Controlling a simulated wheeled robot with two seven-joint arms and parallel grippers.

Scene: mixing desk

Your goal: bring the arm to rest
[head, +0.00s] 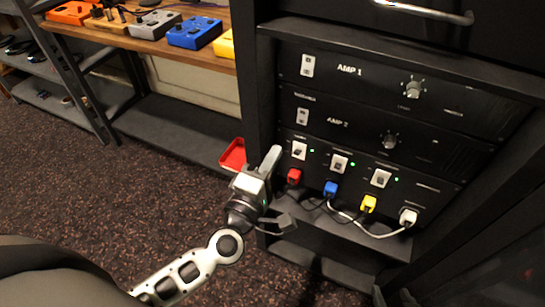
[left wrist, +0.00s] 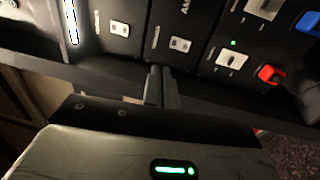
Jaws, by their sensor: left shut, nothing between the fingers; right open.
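My left gripper (head: 270,163) is in front of the black rack's left post in the head view, with its arm coming in from the lower left. It is shut, and nothing shows between its fingers. In the left wrist view its closed fingers (left wrist: 162,88) point toward the rack front, beside the switches. Whether they touch the rack cannot be told. Two small dark tips of my right gripper (head: 394,298) show at the bottom edge of the head view, apart from each other; the rest of it is out of frame.
The rack holds AMP 1 (head: 405,88), AMP 2 (head: 385,138) and a switch panel with green lights. Red (head: 294,176), blue (head: 330,189), yellow (head: 369,204) and white (head: 408,217) plugs sit below. A red tray (head: 233,155) is behind my left gripper. Carpet at left is clear.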

